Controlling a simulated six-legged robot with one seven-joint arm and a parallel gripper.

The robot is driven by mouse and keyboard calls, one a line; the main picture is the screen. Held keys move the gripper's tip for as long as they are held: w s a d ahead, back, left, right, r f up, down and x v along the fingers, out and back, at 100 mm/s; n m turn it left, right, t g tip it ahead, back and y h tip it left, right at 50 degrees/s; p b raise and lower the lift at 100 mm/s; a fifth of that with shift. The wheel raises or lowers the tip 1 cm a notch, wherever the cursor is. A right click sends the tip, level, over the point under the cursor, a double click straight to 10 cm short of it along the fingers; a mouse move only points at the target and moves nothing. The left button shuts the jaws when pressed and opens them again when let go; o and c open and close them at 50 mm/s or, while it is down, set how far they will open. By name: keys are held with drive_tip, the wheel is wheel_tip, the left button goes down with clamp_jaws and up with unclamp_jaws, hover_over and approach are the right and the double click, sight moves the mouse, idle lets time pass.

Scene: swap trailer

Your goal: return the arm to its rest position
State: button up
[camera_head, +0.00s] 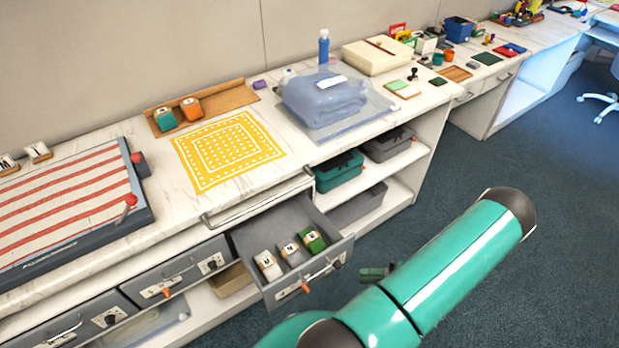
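My teal arm crosses the lower right of the head view, in front of the counter and over the blue carpet. Its dark rounded joint is at the upper right end of the link. A small dark green part (376,272) shows just left of the arm and looks like part of my gripper. The arm hides the rest, so I cannot see both fingers or whether they hold anything.
An open drawer (340,250) with several labelled blocks juts out left of my arm. The counter (185,205) bears a yellow patterned mat (228,150), a striped board (65,210) and a folded blue cloth (325,97). Carpet (560,240) to the right is clear.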

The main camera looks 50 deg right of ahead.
drive_tip(key=w+a+r+n+g, duration=0.4)
drive_tip(key=w+r+g, duration=0.4)
drive_tip(key=r, duration=0.5)
drive_tip(key=w+a+r+n+g, duration=0.3)
drive_tip(key=w+r+n+g, duration=0.15)
drive_tip(key=w+r, duration=0.7)
drive_tip(key=w+a+r+n+h, duration=0.3)
drive_tip(key=a+r+h, duration=0.3)
drive_tip(key=a+r, duration=0.7)
drive_tip(key=s+a+r+n+t+h, duration=0.1)
drive_tip(key=s+a+r+t, duration=0.3)
drive_tip(key=a+r, duration=0.4)
drive_tip(key=a+n, duration=0.1)
drive_tip(key=a, duration=0.3)
drive_tip(key=shift+a+r+h, duration=0.2)
drive_tip(key=shift+r+h, duration=0.15)
drive_tip(key=shift+h, duration=0.05)
drive_tip(key=shift+d, duration=0.1)
